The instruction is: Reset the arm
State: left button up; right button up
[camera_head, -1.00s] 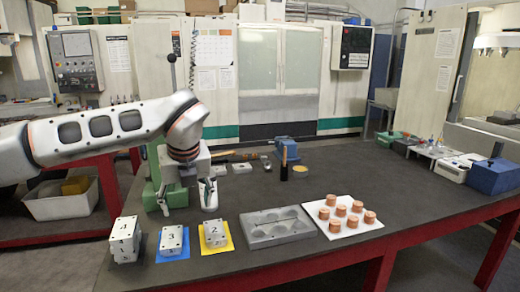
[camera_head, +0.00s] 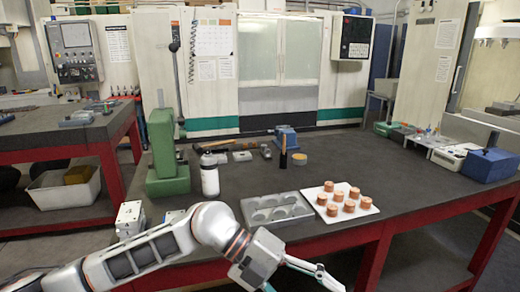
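My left arm comes in from the lower left, across the table's front edge. Its gripper (camera_head: 302,285) is at the bottom of the view, in front of the table. Its two fingers are spread apart with nothing seen between them, though one is cut off by the picture edge. My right gripper is not in view. Numbered metal blocks (camera_head: 130,217) stand at the table's front left, partly behind my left arm. The blue and yellow mats are hidden by the arm.
A grey plate with round recesses (camera_head: 246,205) lies beside a white board (camera_head: 362,210) bearing several copper cylinders. A green press (camera_head: 168,186) and a white bottle (camera_head: 209,174) stand at the left. The table's (camera_head: 390,165) middle right is clear.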

pick_arm(q)
notch_tip(320, 180, up, 7)
jog(key=d+n+t+h, duration=0.2)
jog(key=n+t+h, duration=0.2)
jog(key=n+h, duration=0.45)
jog(key=w+a+f+n+t+y, duration=0.6)
jog(key=w+a+f+n+t, duration=0.3)
jog(key=a+f+n+t, duration=0.45)
jog(key=s+a+f+n+t+y, duration=0.3)
jog(key=a+f+n+y, duration=0.45)
jog(key=a+f, duration=0.35)
jog(key=s+a+f+n+g+y, duration=0.1)
jog(key=s+a+f+g, duration=0.1)
jog(key=s+a+f, duration=0.2)
jog(key=s+a+f+n+g+y, duration=0.2)
jog(key=s+a+f+g, duration=0.1)
jog(key=s+f, duration=0.6)
notch_tip(320, 180, down, 3)
jog(key=shift+s+a+f, duration=0.1)
jog(key=shift+s+a, duration=0.05)
jog(key=shift+a, duration=0.45)
jog(key=shift+n, duration=0.25)
